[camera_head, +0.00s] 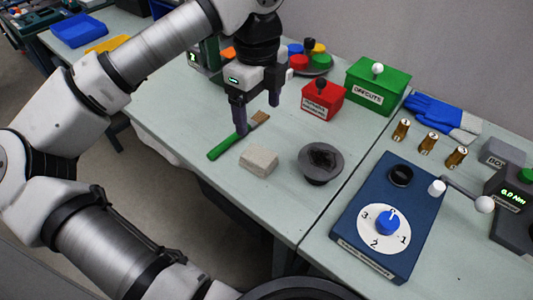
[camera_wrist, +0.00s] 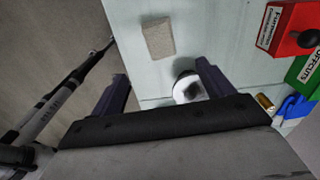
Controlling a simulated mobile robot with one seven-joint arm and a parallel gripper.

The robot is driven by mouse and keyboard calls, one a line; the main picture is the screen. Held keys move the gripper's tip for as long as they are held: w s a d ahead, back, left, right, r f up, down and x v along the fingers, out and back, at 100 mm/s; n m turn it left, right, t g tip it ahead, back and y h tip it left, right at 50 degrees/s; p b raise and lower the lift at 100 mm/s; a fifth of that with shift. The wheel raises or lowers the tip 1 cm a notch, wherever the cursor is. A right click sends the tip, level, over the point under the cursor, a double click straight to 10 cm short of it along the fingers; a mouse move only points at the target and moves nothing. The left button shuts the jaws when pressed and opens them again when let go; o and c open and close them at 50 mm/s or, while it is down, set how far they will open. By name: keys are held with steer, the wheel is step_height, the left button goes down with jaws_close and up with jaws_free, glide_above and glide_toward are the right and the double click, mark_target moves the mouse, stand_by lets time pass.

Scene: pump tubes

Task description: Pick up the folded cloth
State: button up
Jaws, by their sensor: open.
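The folded cloth (camera_head: 259,161) is a small beige-grey block-like bundle. It lies flat on the pale table near its front edge, left of a dark round bowl. In the wrist view the cloth (camera_wrist: 158,37) shows at the top, beyond the fingertips. My gripper (camera_head: 257,119) is open and empty, pointing down above the table, behind the cloth in the head view. Its two dark fingers also show in the wrist view (camera_wrist: 162,72), apart from the cloth, with nothing between them.
A green brush-like tool (camera_head: 224,146) with a brown end lies just left of the cloth. The dark bowl (camera_head: 320,163) stands to its right. A red box (camera_head: 322,100) and a green box (camera_head: 377,86) stand behind. A blue dial panel (camera_head: 385,215) is at right.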

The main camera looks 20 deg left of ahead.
steer(key=p, duration=0.1)
glide_above(258, 154)
step_height(258, 154, down, 8)
steer(key=shift+s+d+f, duration=0.1)
steer(key=shift+d+f, duration=0.05)
steer(key=shift+f, duration=0.05)
steer(key=shift+f+p, duration=0.85)
steer(key=shift+f, duration=1.8)
steer(key=c, duration=1.1)
steer(key=shift+o, duration=0.2)
steer(key=shift+r, duration=0.1)
step_height(258, 154, up, 20)
steer(key=b, duration=0.2)
steer(key=shift+b, duration=0.3)
